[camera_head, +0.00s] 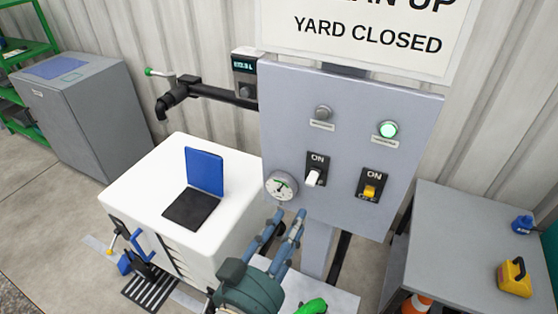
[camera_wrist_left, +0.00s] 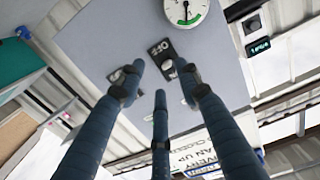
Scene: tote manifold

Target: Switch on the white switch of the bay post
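The grey panel of the bay post (camera_head: 345,100) carries a white switch (camera_head: 313,177) on a black plate marked ON at its top. The white lever sits low on the plate and looks tilted down. My left gripper (camera_head: 286,216) is below and left of this switch, its blue-grey fingers spread, empty and apart from it. In the left wrist view the fingers (camera_wrist_left: 160,85) point at the panel (camera_wrist_left: 105,35), and a black plate reading OFF (camera_wrist_left: 161,50) shows between the tips. The lever there is partly hidden by a finger. My right gripper is not in view.
A yellow switch (camera_head: 370,191) is right of the white one. A round gauge (camera_head: 281,186) is close on its left. Above are a dull lamp (camera_head: 323,113) and a lit green lamp (camera_head: 387,130). A white cabinet (camera_head: 150,190) stands left, a grey table (camera_head: 470,215) right.

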